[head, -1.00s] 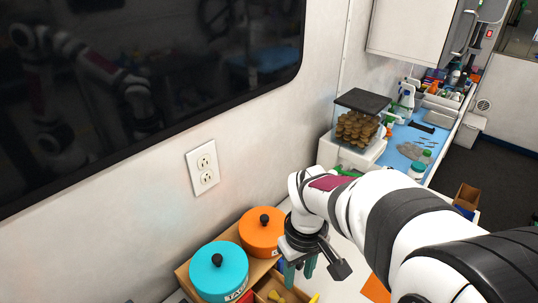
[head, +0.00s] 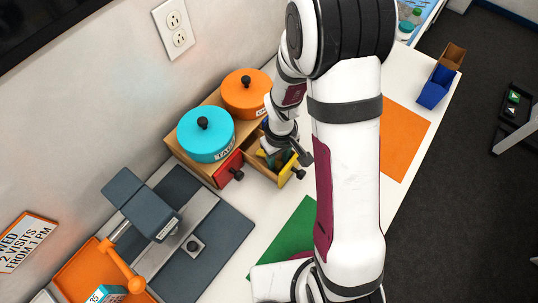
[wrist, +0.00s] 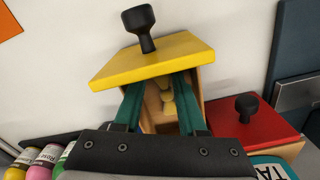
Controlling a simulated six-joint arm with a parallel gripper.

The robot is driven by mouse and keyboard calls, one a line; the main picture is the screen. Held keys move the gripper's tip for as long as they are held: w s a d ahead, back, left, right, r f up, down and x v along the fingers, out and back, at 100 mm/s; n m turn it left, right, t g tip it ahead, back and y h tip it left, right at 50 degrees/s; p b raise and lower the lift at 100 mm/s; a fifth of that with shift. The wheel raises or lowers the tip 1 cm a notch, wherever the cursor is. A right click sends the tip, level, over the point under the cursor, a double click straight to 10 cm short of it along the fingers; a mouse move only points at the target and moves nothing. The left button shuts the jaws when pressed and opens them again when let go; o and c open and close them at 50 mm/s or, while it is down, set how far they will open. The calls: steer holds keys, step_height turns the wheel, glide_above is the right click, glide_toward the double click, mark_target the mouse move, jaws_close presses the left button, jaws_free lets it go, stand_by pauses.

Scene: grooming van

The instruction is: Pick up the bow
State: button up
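A small yellow object, apparently the bow (wrist: 167,100), lies in the open yellow-fronted drawer (wrist: 155,62) in the wrist view. Its shape is only partly visible. My gripper (wrist: 158,90) has two teal fingers spread apart, one on each side of the yellow object, with a gap between them. They reach into the drawer; I cannot tell whether they touch the bow. In the head view my gripper (head: 276,156) is down at the same drawer (head: 286,172), and my arm and fingers hide most of its inside.
A turquoise tin (head: 206,142) and an orange tin (head: 246,95) stand on the drawer box. A red-fronted drawer (head: 229,170) is beside the yellow one. Several bottles (wrist: 42,162) show in the wrist view. An orange sheet (head: 405,140) lies on the white tabletop.

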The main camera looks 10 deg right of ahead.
jaws_close()
